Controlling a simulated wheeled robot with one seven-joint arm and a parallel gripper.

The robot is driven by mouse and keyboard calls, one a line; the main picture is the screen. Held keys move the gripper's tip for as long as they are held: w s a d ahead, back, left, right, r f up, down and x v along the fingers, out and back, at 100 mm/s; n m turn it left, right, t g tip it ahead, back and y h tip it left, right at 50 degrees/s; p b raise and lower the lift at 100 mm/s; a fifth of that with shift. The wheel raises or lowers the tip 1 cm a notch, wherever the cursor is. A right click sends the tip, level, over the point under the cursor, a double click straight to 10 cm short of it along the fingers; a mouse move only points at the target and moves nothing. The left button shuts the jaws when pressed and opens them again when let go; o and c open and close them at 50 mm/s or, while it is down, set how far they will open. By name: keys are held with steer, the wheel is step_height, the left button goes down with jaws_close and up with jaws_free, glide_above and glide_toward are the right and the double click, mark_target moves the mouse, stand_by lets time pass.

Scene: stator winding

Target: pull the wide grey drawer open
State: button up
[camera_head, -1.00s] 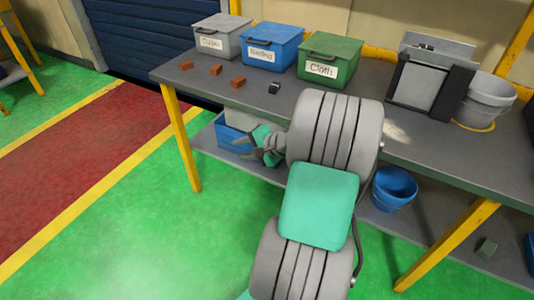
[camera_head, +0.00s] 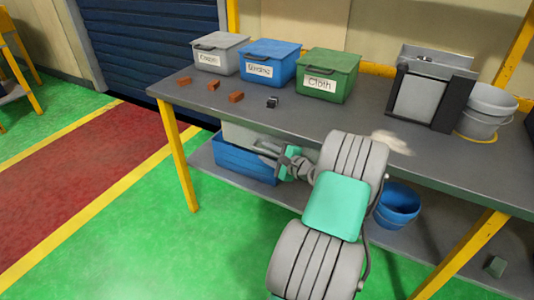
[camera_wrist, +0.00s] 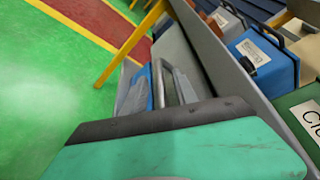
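A wide grey front (camera_head: 236,133), which I take for the drawer, shows just under the tabletop at the left, above a blue bin (camera_head: 245,162). My gripper and arm cover its right part, so its handle cannot be made out. My gripper (camera_head: 268,150) is at the table's front edge, by the right end of the grey front, fingers pointing left.
The grey table (camera_head: 330,125) has yellow legs (camera_head: 180,155). Grey (camera_head: 220,56), blue (camera_head: 270,65) and green (camera_head: 327,78) labelled bins stand on top, with several small brown blocks (camera_head: 236,97) in front. A blue bucket (camera_head: 396,205) stands on the lower shelf. Green floor at left is clear.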

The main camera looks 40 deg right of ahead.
steer(key=shift+c, duration=0.3)
jaws_close()
stand_by(1.0)
